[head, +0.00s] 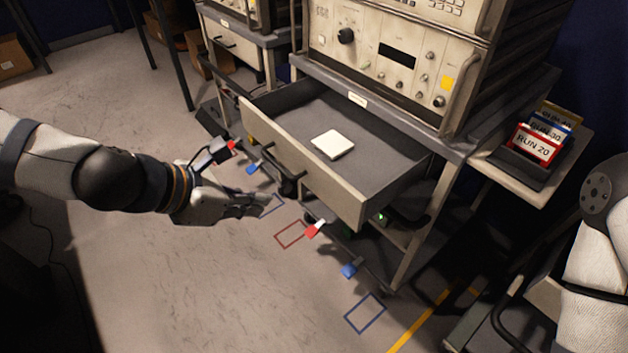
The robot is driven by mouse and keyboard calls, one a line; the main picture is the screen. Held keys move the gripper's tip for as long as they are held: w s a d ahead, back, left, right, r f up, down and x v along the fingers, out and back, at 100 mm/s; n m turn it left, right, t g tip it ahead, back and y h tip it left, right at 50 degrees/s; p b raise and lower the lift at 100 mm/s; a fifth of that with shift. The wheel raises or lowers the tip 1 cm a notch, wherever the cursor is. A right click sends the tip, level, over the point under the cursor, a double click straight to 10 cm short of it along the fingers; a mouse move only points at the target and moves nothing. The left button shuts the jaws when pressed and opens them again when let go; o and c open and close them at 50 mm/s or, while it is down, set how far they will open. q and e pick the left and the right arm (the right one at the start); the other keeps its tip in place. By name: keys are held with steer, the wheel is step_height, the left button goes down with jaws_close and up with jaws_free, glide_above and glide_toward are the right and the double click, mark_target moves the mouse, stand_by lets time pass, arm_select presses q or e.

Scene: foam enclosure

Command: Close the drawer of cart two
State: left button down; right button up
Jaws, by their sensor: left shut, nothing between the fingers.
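The drawer (305,172) of the near cart is pulled out towards me, its grey front panel angled across the picture. A white square pad (333,144) lies inside on the dark drawer floor. The cart (455,140) carries instruments on top; its label (357,100) is too small to read, so I cannot tell the cart's number. My left gripper (262,203) is shut and empty, in front of and below the drawer front, apart from it in the picture. My right gripper is out of view; only part of my right arm shows at the right edge.
Another cart (238,62) stands behind on the left, its drawer looking shut. Red and blue tags hang low by the near cart, above outlined floor squares (290,234). A side shelf (535,185) holds RUN cards (535,143). The floor at left is mostly clear.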

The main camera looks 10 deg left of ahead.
arm_select(q)
steer(key=shift+n, duration=0.3)
steer(key=shift+w+d+f+b, duration=0.65)
steer(key=shift+w+d+f, duration=0.45)
steer(key=shift+w, duration=0.4)
steer(key=shift+w+d+f+b, duration=0.65)
steer(key=shift+w+d+f, duration=0.45)
steer(key=shift+w, duration=0.45)
steer(key=shift+w+d+f+b, duration=0.65)
steer(key=shift+w+d+f, duration=0.4)
steer(key=shift+w, duration=0.45)
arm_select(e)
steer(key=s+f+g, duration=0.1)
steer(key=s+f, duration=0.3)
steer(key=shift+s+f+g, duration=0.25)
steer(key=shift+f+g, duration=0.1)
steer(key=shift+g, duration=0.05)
arm_select(q)
steer(key=shift+w+d+r, duration=0.1)
steer(key=shift+d, duration=0.05)
